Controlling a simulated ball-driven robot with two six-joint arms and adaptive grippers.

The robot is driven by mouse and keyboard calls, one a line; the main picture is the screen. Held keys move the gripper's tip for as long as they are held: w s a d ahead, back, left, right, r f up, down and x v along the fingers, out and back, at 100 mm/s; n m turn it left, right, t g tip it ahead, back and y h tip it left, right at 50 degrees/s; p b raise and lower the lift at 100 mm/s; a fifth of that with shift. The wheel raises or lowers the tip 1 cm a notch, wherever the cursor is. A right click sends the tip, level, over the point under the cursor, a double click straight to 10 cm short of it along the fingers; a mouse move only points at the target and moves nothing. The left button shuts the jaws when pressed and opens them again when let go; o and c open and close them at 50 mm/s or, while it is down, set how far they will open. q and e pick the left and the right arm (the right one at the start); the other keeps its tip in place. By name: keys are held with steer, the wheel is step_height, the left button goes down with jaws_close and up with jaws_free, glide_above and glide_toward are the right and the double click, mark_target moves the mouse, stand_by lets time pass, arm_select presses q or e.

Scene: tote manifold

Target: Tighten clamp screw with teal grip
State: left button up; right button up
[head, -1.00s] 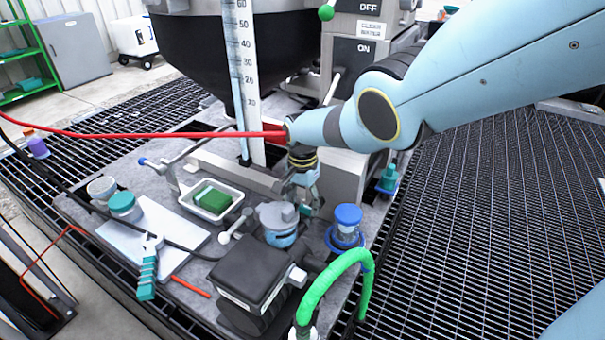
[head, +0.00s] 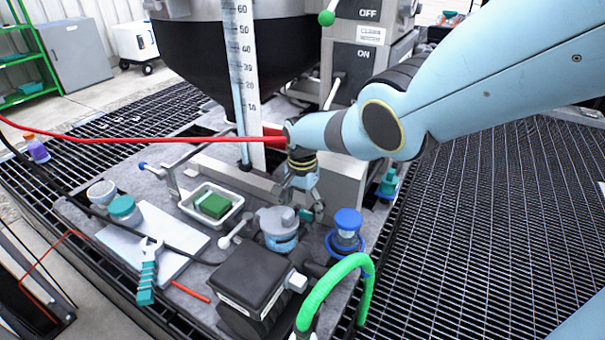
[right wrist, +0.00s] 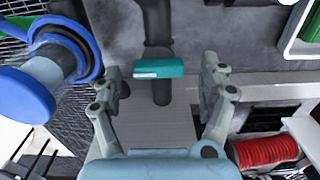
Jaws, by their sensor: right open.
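The clamp screw's teal grip (right wrist: 160,68) is a short bar across a dark shaft in the right wrist view. In the head view a small bit of the teal grip (head: 305,214) shows beside the grey-and-blue valve body (head: 281,228). My right gripper (right wrist: 162,70) is open, with one finger on each side of the teal grip and a gap on both sides. In the head view my right gripper (head: 302,201) points down over the grip and partly hides it. My left gripper is not in view.
A blue-capped jar (head: 347,222) stands close right of the grip. A white tray with a green block (head: 213,205) lies left. A black box (head: 250,278) and green hose (head: 340,275) are in front.

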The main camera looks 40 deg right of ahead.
mark_target(303, 211)
step_height(303, 211, up, 12)
steer(key=shift+f, duration=0.2)
steer(key=shift+s, duration=0.15)
stand_by(0.7)
